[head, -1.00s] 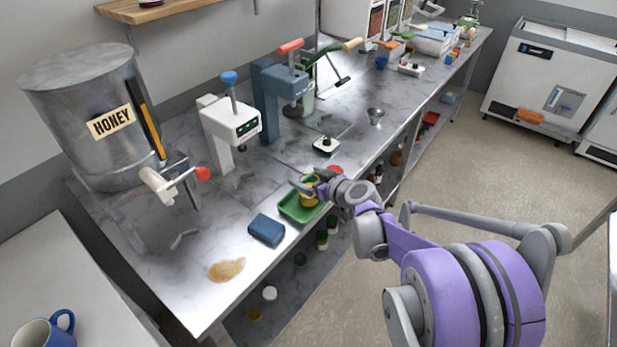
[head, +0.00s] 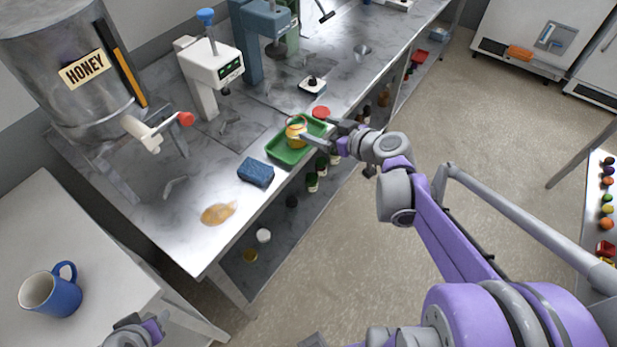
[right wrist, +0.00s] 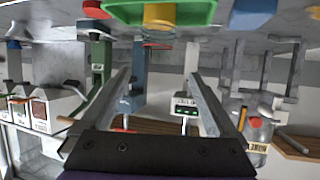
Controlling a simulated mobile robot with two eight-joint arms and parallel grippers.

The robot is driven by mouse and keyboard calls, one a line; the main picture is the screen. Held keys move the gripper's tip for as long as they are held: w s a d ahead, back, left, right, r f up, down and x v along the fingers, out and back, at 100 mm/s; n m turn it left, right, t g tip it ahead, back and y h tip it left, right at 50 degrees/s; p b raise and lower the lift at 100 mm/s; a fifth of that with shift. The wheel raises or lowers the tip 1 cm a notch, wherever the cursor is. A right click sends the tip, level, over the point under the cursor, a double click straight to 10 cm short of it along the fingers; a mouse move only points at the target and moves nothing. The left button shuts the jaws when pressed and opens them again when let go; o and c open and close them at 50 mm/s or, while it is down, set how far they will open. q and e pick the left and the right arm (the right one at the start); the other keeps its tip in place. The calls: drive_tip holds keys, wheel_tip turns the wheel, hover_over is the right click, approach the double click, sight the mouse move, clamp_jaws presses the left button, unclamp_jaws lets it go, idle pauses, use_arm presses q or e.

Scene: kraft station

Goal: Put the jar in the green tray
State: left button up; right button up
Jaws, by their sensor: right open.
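The jar (head: 296,132), with golden honey colour, stands upright in the green tray (head: 285,156) near the bench's front edge. In the right wrist view, which is upside down, the jar (right wrist: 160,18) shows against the tray (right wrist: 205,12) at the top. My right gripper (head: 319,131) is at the tray's right side, close to the jar. In the right wrist view its fingers (right wrist: 162,76) are spread with nothing between them, and the jar is outside them. My left gripper (head: 142,332) shows only partly at the bottom left; its fingers are unclear.
A blue sponge (head: 256,172) and a honey-coloured puddle (head: 218,214) lie left of the tray. A red lid (head: 321,112) lies behind it. A white press (head: 208,75) and a honey tank (head: 62,60) stand behind. A blue mug (head: 55,292) stands on the near table.

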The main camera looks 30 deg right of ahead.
drive_tip(key=s+a+f+g+y, duration=0.1)
drive_tip(key=s+a+f+g, duration=0.15)
drive_tip(key=a, duration=0.35)
drive_tip(key=s+a+f+g, duration=0.2)
drive_tip(key=s+a, duration=0.2)
drive_tip(key=a, duration=0.2)
drive_tip(key=s+a+f+g+h, duration=0.1)
drive_tip(key=s+a+f, duration=0.1)
drive_tip(key=s, duration=0.3)
drive_tip(key=s+a+f+m+g+h, duration=0.1)
drive_tip(key=s+a+f+g, duration=0.1)
drive_tip(key=s, duration=0.4)
drive_tip(key=shift+f+h, duration=0.4)
drive_tip(key=shift+f, duration=0.1)
